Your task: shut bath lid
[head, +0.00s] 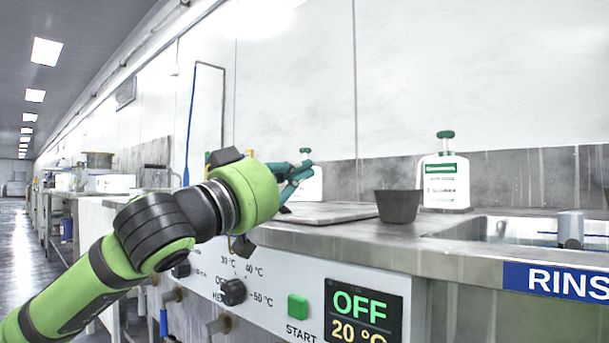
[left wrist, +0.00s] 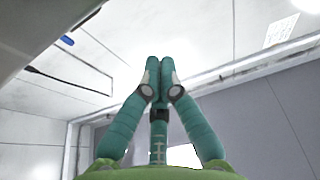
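A flat grey plate (head: 335,213), which may be the bath lid, lies low at the counter top in the head view. I cannot tell whether it is fully down; its left part is hidden by my arm and gripper. My left gripper (head: 298,175) is above and left of this plate, apart from it as far as I can see. In the left wrist view its two teal fingers (left wrist: 160,68) are together at the tips with nothing visible between them. My right gripper is not in view.
A dark cup (head: 398,206) and a white bottle with a green pump (head: 446,182) stand right of the plate. A rinse sink (head: 490,228) is at the far right. The front panel has a black knob (head: 232,291), a green start button (head: 297,307) and a display (head: 362,312) reading OFF.

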